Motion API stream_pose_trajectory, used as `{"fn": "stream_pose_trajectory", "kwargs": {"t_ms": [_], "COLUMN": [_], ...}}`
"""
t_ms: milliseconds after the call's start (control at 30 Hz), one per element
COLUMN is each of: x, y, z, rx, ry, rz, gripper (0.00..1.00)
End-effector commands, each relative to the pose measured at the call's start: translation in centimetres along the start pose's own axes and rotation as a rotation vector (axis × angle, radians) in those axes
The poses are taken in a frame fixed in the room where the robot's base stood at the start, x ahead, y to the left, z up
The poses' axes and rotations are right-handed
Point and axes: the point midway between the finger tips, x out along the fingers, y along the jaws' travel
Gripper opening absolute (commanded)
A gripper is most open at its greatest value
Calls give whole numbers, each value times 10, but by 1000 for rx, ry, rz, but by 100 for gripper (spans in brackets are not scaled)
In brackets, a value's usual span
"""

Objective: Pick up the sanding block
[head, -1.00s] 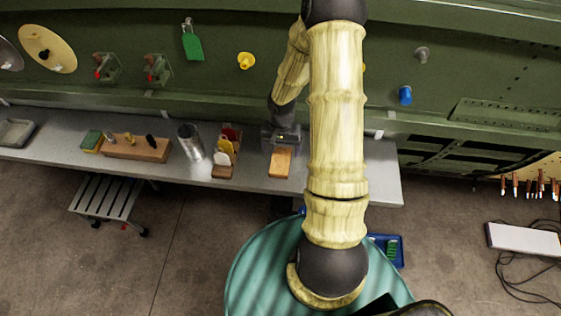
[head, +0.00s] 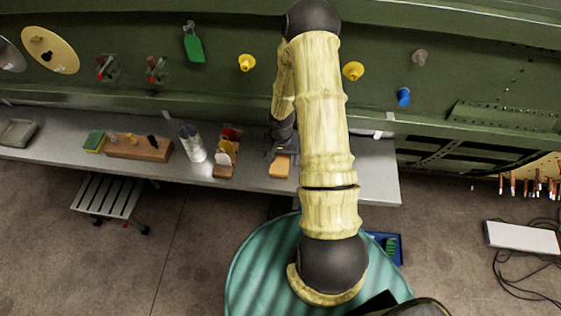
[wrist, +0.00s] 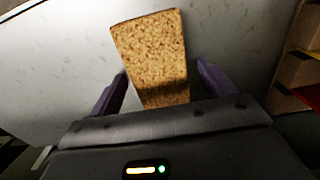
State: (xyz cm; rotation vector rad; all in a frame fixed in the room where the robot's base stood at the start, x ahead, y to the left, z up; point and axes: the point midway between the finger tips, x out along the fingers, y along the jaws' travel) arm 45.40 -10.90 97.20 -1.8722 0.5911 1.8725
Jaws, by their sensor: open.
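The sanding block is a tan, grainy, flat-topped block (wrist: 152,50) in the wrist view, lying on the grey bench. In the head view the block (head: 279,168) shows orange-tan near the bench's front edge, its back part covered by my gripper. My gripper (wrist: 162,92) is open in the wrist view, one finger on each side of the block's near end, with gaps visible on both sides. A dark shadow falls across that end. I cannot tell how far the fingertips are above the bench. In the head view my arm hides part of my gripper (head: 282,150).
On the bench (head: 365,180), a wooden rack (head: 226,158) stands left of the block. Further left are a metal cylinder (head: 193,146), a wooden tool holder (head: 138,149) and a green-yellow sponge (head: 94,141). A green fuselage panel rises behind. The bench right of my arm is clear.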

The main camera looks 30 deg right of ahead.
Motion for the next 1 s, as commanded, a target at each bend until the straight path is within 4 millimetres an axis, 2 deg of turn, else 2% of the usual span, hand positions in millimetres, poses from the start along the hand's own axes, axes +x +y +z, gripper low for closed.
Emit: {"fn": "stream_pose_trajectory", "kwargs": {"t_ms": [167,400,767,1000], "x": [0,0,-4,-31], "y": [0,0,0,0], "z": [0,0,-1,-1], "rx": [0,0,0,3], "ry": [0,0,2,4], "rz": [0,0,-1,-2], "gripper": [82,35,34,34]}}
